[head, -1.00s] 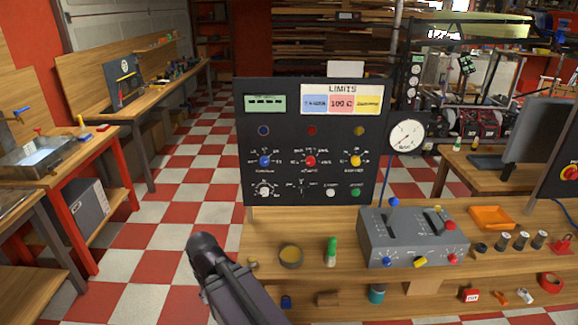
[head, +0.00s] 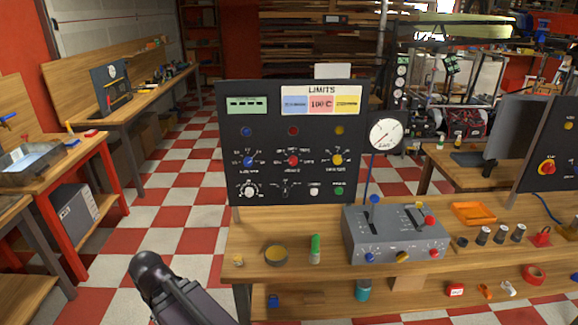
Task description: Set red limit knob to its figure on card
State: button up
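The red limit knob (head: 293,160) sits in the middle of a row of three knobs on the black upright panel, between a blue knob (head: 248,160) and a yellow knob (head: 337,159). Its pointer direction is too small to read. The LIMITS card (head: 321,99) is at the panel's top right, with blue, red and yellow fields; the red field (head: 320,104) appears to read 100 C. My arm shows at the lower left, well short of the panel. I cannot make out gripper fingers at its end.
The wooden bench (head: 240,243) bears a tin (head: 276,255), a green-capped bottle (head: 315,248) and a grey control box (head: 400,236) in front of the panel. A round gauge (head: 385,134) stands right of the panel. The checkered floor at left is open.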

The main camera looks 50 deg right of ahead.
aim_at(293, 160)
jog(key=u, duration=0.1)
jog(key=k, duration=1.25)
jog(key=z, duration=1.75)
jog(key=i, duration=0.5)
jog(key=u, duration=0.2)
